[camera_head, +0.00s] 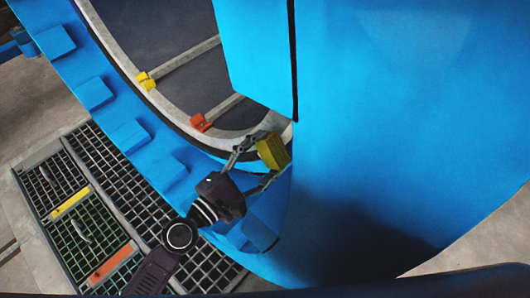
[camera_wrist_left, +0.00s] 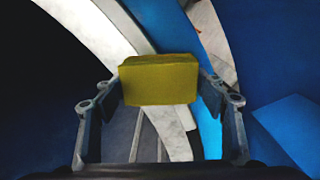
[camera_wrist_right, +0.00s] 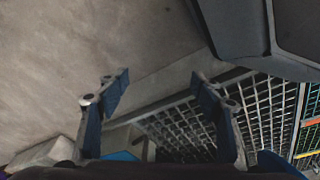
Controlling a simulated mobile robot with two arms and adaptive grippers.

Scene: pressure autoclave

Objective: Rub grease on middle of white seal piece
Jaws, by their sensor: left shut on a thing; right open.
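My left gripper (camera_head: 262,156) is shut on a yellow block (camera_head: 272,153), at the lower right edge of the round blue opening. The block also shows between the fingers in the left wrist view (camera_wrist_left: 160,80). A whitish seal band (camera_head: 120,57) curves around the opening's rim. In the left wrist view the white band (camera_wrist_left: 174,128) passes behind the block; I cannot tell whether they touch. My right gripper (camera_wrist_right: 160,84) is open and empty above the floor, seen only in the right wrist view.
A large blue panel (camera_head: 400,120) fills the right side, close to my left gripper. Blue lugs (camera_head: 95,93) line the outer rim. Inside the opening are rails with yellow (camera_head: 146,80) and orange (camera_head: 201,122) end pieces. Metal floor grating (camera_head: 110,180) lies below left.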

